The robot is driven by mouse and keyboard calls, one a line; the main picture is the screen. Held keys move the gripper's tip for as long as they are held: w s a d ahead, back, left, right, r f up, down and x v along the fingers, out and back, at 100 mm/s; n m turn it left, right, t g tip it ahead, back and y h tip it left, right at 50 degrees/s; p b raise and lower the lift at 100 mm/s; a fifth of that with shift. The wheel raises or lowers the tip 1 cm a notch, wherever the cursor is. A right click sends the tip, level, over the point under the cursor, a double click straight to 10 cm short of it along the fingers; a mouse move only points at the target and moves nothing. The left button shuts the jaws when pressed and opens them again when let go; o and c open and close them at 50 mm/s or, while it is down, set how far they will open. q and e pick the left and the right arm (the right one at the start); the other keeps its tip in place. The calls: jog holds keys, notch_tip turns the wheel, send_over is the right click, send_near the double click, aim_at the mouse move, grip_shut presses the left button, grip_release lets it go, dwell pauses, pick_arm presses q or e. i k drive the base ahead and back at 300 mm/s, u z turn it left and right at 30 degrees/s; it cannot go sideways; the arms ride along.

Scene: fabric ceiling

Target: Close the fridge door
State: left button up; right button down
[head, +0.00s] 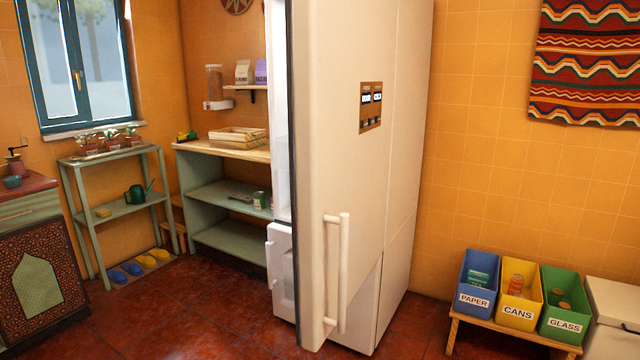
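The tall cream fridge (408,150) stands in the middle of the head view, its front turned to the left. Its upper door (325,120) stands open, swung out toward me, with its outer face to me and a dark seal along its left edge. A vertical bar handle (343,270) is on the lower part of the door. A strip of white interior shows left of the door, above a white lower front (283,270) with a small handle. The door hides most of the inside. Neither of my grippers is in view.
Green shelves (220,195) stand behind the fridge at left, with a plant stand (115,215) and a patterned cabinet (40,275) further left. Recycling bins (518,300) sit on a low bench at right. The red floor (200,320) is clear at front left.

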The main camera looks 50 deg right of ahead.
aim_at(341, 54)
jog(key=z, duration=0.4)
jog(key=i, duration=1.3)
jog(key=z, duration=0.9)
